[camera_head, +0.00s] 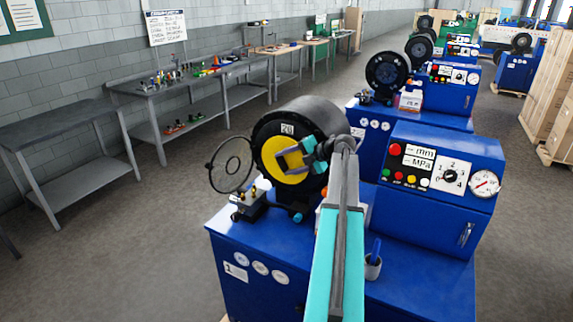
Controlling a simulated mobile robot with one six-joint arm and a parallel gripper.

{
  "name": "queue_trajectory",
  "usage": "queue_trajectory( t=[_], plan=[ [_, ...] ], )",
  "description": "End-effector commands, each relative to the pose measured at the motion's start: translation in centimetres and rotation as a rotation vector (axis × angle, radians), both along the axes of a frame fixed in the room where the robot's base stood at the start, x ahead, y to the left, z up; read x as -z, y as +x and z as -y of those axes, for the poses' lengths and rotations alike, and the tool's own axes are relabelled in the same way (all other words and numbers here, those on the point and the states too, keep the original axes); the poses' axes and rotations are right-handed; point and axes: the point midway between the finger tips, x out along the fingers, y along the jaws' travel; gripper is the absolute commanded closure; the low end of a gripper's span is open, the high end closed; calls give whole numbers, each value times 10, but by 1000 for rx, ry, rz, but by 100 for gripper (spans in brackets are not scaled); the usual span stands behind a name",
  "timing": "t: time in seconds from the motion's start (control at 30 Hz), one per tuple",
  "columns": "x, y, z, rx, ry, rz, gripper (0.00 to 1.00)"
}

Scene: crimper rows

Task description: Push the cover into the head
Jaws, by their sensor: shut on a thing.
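The black round head (262,132) of the near blue crimper faces left, with a "20" label at its top. The yellow round cover (279,169) is at the head's front opening, inside the black ring. My gripper (293,157) is in front of the yellow cover and shut on it, near its middle. The gripper hides the cover's centre and part of its right side. I cannot tell how deep the cover sits in the head.
A round hinged guard (231,165) stands open left of the head. Small fittings (248,204) sit below it on the blue machine top. The control box (440,170) and a pen cup (373,267) are to the right. Grey tables (62,133) line the wall.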

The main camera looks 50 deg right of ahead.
Motion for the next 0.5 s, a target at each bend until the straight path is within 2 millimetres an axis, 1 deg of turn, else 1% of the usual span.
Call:
queue_trajectory(
  t=[0.5],
  plan=[
    [-1, 3, 8, -1, 0, 1, 74]
  ],
)
